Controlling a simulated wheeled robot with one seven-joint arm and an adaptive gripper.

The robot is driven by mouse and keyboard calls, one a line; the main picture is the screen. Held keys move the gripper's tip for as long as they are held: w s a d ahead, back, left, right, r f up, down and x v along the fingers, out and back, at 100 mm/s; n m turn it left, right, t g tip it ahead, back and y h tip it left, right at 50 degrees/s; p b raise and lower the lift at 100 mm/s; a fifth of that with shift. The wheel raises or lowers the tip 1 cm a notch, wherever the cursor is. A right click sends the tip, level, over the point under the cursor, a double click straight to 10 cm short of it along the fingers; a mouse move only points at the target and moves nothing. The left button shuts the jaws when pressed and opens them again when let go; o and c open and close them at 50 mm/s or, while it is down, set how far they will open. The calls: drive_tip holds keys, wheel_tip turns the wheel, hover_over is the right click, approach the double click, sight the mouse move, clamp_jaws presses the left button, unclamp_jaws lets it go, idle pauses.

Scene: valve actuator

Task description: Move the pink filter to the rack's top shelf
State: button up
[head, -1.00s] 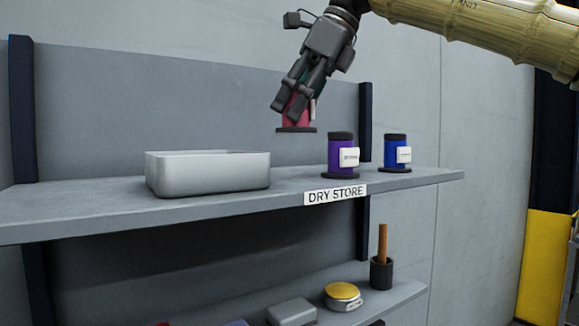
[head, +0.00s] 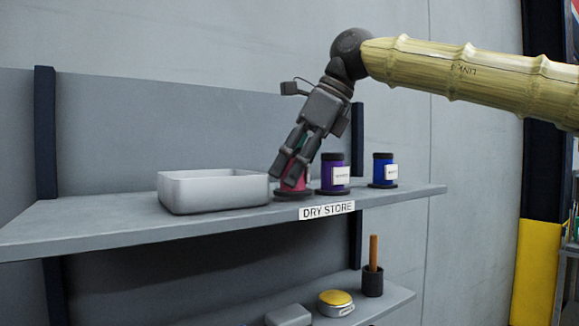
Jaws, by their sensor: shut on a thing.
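The pink filter (head: 299,181) is upright at the top shelf (head: 108,228), between a grey tray and a purple filter. Its dark base disc appears to be at the shelf surface; whether it bears fully on it I cannot tell. My gripper (head: 293,175) reaches down from the upper right and is shut on the pink filter. The fingers hide much of the filter's body and its top. The shelf's front edge carries a DRY STORE label (head: 327,210).
The grey tray (head: 213,196) stands close on the left. The purple filter (head: 334,176) is close on the right, with a blue filter (head: 383,170) beyond it. The far left of the shelf is clear. A lower shelf holds a yellow-topped item (head: 336,300) and a dark cup (head: 373,282) with a stick.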

drive_tip(key=o, duration=0.7)
drive_tip(key=shift+w+a+f, duration=0.1)
drive_tip(key=shift+w+f, duration=0.4)
drive_tip(key=shift+w, duration=0.4)
drive_tip(key=o, duration=0.4)
drive_tip(key=shift+w, duration=0.15)
drive_tip(key=shift+c, duration=0.2)
drive_tip(key=shift+s+r, duration=0.2)
drive_tip(key=shift+s, duration=0.45)
drive_tip(key=shift+w, duration=0.3)
drive_tip(key=shift+d+r, duration=0.3)
drive_tip(key=shift+r, duration=0.05)
drive_tip(key=b+v, duration=0.2)
drive_tip(key=v, duration=0.9)
drive_tip(key=shift+s+r, duration=0.1)
drive_tip(key=shift+s, duration=0.05)
